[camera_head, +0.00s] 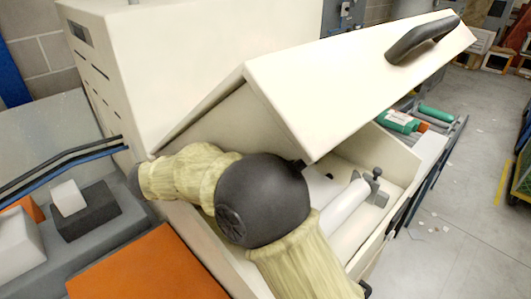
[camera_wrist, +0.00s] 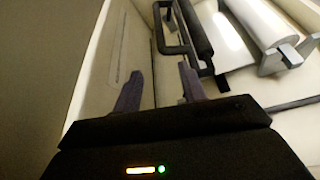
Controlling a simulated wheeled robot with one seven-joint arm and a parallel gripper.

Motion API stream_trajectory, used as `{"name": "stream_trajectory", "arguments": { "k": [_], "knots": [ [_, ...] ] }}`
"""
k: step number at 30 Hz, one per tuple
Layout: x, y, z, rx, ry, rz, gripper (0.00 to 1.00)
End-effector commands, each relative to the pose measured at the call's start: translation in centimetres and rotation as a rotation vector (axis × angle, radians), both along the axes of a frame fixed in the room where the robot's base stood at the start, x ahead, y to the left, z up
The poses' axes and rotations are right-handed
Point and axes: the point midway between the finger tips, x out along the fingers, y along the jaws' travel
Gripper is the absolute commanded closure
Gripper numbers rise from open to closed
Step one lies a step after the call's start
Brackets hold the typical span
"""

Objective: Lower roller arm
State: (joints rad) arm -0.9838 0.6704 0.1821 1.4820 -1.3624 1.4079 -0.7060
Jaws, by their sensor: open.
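The cream machine's lid (camera_head: 350,80) is tilted open, with a black handle (camera_head: 422,38) on it. In the wrist view a dark looped bar (camera_wrist: 164,46) lies alongside a dark grey roller (camera_wrist: 195,30) inside the machine. I take this to be the roller arm; its raised or lowered state cannot be told. A white roll (camera_wrist: 240,30) with a grey end bracket (camera_wrist: 283,55) lies to its right. My gripper (camera_wrist: 158,85) is open and appears empty, its right finger close below the bar; contact cannot be told. My arm hides the gripper in the head view.
The raised lid overhangs the machine's open tray (camera_head: 395,160). A green bottle (camera_head: 400,122) with an orange cap lies beyond the tray. An orange panel (camera_head: 145,268) and a dark block (camera_head: 88,212) are at the lower left. The floor at right (camera_head: 440,190) is largely clear.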

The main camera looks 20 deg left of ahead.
Motion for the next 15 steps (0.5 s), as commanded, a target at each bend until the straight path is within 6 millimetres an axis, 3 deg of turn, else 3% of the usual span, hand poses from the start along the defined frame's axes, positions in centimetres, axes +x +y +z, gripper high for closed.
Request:
{"name": "stream_trajectory", "arguments": {
  "k": [7,15],
  "knots": [
    [2.0,-1.0,-0.7,-0.003,0.001,-0.005,0.59],
    [6.0,-2.8,-2.3,-0.002,0.001,-0.006,0.59]
  ]
}}
